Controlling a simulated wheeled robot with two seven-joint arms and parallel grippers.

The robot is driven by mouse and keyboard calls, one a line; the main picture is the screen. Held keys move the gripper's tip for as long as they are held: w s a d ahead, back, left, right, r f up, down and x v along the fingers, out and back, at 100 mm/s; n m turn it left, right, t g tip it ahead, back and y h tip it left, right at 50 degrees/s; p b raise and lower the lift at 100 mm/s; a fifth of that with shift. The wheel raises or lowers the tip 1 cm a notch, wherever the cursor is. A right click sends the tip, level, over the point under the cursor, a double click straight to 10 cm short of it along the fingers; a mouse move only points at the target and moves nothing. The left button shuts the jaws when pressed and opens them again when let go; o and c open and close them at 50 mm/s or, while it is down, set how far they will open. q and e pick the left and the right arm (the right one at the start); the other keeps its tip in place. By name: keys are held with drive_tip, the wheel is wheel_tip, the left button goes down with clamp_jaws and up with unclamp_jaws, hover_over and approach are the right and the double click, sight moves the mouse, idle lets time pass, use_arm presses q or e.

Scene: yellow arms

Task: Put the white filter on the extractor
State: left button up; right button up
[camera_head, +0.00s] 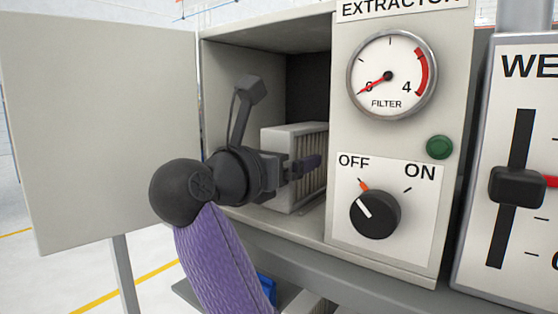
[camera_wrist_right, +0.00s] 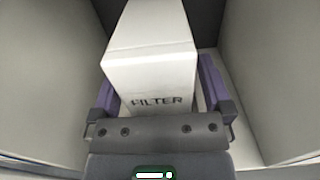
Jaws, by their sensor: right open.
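The white filter (camera_head: 293,136) stands upright inside the open extractor compartment (camera_head: 268,212), on its floor. In the right wrist view, its white box (camera_wrist_right: 150,62) carries the word FILTER on the near end. My right gripper (camera_head: 311,163) reaches into the compartment. In the right wrist view, its purple fingers (camera_wrist_right: 160,85) are open, one on each side of the filter. The extractor front (camera_head: 430,140) has a gauge (camera_head: 390,74) with its needle at 0 and a black knob (camera_head: 375,213) pointing toward OFF. My left gripper is not in view.
A wide grey door panel (camera_head: 105,120) stands open at the left of the compartment. The compartment walls lie close on both sides of my right gripper. A second panel with a black slider (camera_head: 517,186) stands at the right.

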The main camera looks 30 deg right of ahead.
drive_tip(key=b+v, duration=0.1)
drive_tip(key=v, duration=0.1)
drive_tip(key=b+v, duration=0.2)
drive_tip(key=shift+a+f, duration=0.25)
drive_tip(key=b+v, duration=0.2)
drive_tip(key=v, duration=0.5)
drive_tip(key=shift+s+a+r+b, duration=0.2)
drive_tip(key=shift+a+r+b, duration=0.05)
drive_tip(key=shift+r+b, duration=0.1)
